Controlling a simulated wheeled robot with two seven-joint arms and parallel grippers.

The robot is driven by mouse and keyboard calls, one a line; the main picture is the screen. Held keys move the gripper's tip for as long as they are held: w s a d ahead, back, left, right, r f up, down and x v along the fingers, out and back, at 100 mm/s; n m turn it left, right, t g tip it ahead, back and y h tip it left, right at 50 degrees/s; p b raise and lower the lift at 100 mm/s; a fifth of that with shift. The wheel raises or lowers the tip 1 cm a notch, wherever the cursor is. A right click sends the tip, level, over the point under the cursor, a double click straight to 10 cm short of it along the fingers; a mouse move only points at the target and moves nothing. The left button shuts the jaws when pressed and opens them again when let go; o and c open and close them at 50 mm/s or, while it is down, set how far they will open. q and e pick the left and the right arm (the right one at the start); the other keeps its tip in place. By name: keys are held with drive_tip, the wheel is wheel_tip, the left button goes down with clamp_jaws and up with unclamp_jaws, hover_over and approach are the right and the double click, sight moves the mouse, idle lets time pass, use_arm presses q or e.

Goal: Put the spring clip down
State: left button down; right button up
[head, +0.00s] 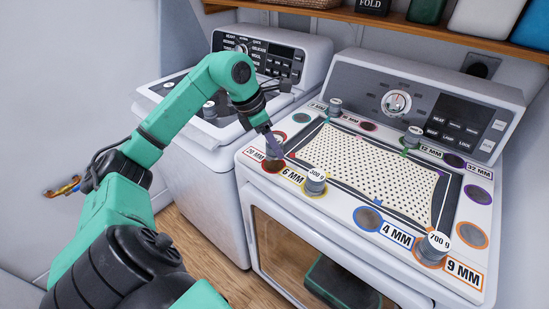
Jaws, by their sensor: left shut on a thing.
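My left gripper (275,149) points down over the front left corner of the dryer top, at the red-ringed spot near the "20 MM" label (255,154). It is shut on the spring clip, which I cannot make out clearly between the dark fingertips. Whether the clip touches the surface, I cannot tell. A dotted cream cloth (375,165) lies in a dark frame just right of the gripper. Small coloured pieces sit along its edges, including a green one (404,152) and a blue one (377,202). My right gripper is not in view.
Grey weights stand on the dryer top: one marked 300 g (315,184) close right of the gripper, one marked 700 g (433,250) at the front right, others behind the cloth. Control panels rise at the back. A washer (205,150) stands left, a shelf (400,22) above.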

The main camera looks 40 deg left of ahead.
sight(273, 155)
use_arm(q)
drive_tip(key=f, duration=0.3)
drive_tip(key=shift+a+f, duration=0.2)
drive_tip(key=shift+f, duration=0.2)
drive_tip(key=shift+d+f, duration=0.1)
drive_tip(key=shift+c, duration=1.1)
unclamp_jaws()
drive_tip(key=shift+r, duration=0.35)
drive_tip(key=shift+s+r, duration=0.15)
drive_tip(key=shift+r, duration=0.15)
drive_tip(key=b+v, duration=0.1)
drive_tip(key=v, duration=1)
